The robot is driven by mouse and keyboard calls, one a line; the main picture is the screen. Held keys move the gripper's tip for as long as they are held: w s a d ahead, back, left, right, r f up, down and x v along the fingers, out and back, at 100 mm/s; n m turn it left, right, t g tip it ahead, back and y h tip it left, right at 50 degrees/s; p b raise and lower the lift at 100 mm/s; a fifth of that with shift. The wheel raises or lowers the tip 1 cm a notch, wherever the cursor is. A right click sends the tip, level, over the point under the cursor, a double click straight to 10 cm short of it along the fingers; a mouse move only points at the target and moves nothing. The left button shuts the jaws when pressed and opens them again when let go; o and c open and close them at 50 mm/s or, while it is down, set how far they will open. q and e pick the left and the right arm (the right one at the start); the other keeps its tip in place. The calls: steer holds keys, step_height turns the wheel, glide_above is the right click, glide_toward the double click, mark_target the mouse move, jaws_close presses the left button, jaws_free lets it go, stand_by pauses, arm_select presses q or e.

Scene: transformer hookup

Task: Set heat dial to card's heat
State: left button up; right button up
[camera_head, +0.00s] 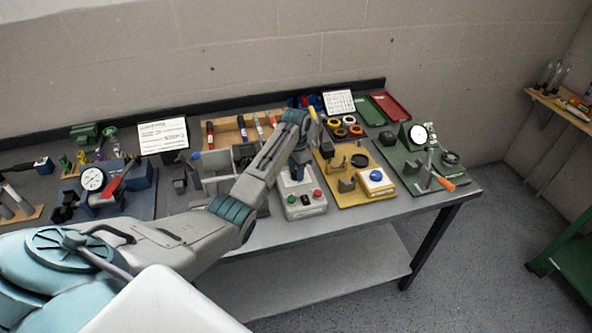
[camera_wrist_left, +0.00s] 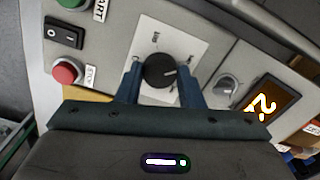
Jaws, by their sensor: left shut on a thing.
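A black round dial (camera_wrist_left: 160,71) sits on a white scale plate (camera_wrist_left: 190,42) on a grey control box; its white pointer mark faces right in the left wrist view. My left gripper (camera_wrist_left: 160,84) is shut on this dial, one blue finger on each side. In the head view the gripper (camera_head: 299,168) is over the box (camera_head: 304,202) and hides the dial. A white card (camera_head: 163,137) stands at the back of the bench; its heat value is too small to read. My right gripper is not in view.
The box also bears a red button (camera_wrist_left: 67,71), a black rocker switch (camera_wrist_left: 64,32), a smaller grey knob (camera_wrist_left: 228,87) and an orange-lit display (camera_wrist_left: 268,101). A yellow fixture board (camera_head: 345,190) lies close on the right, a green one (camera_head: 410,178) beyond it.

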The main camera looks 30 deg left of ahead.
arm_select(q)
steer(key=shift+r, duration=0.1)
steer(key=o, duration=1)
steer(key=shift+r+b, duration=0.3)
steer(key=shift+r, duration=0.15)
step_height(320, 180, up, 10)
steer(key=b, duration=0.3)
steer(key=shift+f, duration=0.15)
